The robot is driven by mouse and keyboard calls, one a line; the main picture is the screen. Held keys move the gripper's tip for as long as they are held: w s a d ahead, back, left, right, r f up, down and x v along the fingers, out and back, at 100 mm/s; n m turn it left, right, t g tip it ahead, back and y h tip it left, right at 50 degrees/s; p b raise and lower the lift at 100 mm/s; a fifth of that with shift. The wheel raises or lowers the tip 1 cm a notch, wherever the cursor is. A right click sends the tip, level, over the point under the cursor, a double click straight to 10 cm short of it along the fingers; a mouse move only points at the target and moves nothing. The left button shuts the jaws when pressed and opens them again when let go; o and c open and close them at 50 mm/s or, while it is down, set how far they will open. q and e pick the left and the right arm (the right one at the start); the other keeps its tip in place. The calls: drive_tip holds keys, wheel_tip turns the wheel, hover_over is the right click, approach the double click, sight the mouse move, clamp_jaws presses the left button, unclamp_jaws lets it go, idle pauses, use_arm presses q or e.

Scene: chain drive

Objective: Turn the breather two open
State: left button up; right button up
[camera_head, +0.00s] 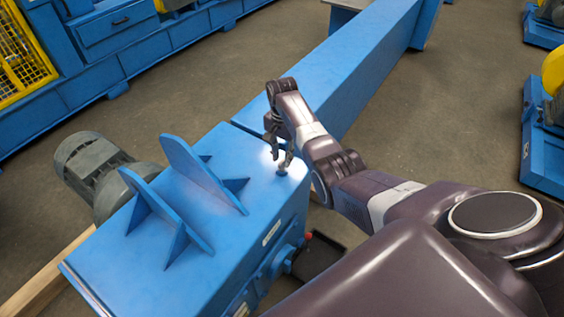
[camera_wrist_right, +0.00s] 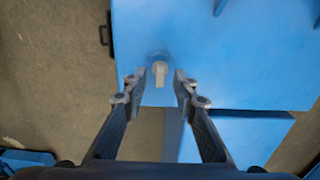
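A small breather (camera_head: 281,169) stands on top of the blue gearbox housing (camera_head: 235,245), near its right edge. In the right wrist view the breather (camera_wrist_right: 160,72) shows a round base with a pale, short handle pointing down the picture. My right gripper (camera_head: 282,156) is just above the breather. In the right wrist view its two fingers (camera_wrist_right: 160,88) are apart, one on each side of the handle's lower end, with gaps visible on both sides. My left gripper is not in view.
Two upright blue plates (camera_head: 205,172) stand on the housing left of the breather. A grey motor (camera_head: 92,165) is at the far left. A long blue beam (camera_head: 355,65) runs behind the housing. A dark tray (camera_head: 318,256) lies on the floor at right.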

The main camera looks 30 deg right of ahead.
sight(282, 165)
drive_tip(key=shift+f, duration=1.35)
drive_tip(key=shift+c, duration=0.6)
clamp_jaws()
